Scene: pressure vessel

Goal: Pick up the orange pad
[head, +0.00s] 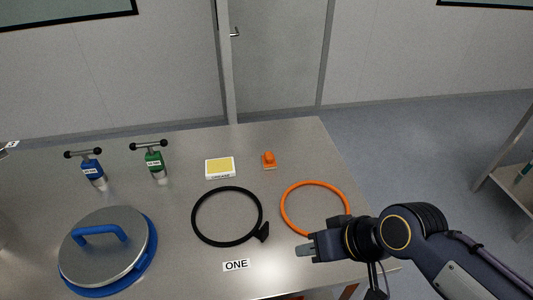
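The orange pad (268,160) is a small orange block with a raised top. It stands on the metal table toward the back right, to the right of a white box with a yellow top. My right gripper (304,249) is near the table's front right, beside the lower edge of an orange ring and well apart from the pad. It is seen from the side, so I cannot tell whether its fingers are open or shut. I see nothing held in it. My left gripper is not in view.
The orange ring (285,213) lies between my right gripper and the pad. A black ring (197,229), the white box (220,175), a blue-rimmed lid (105,262), a green-bodied tool (154,160) and a blue-bodied tool (92,168) are on the table (290,135).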

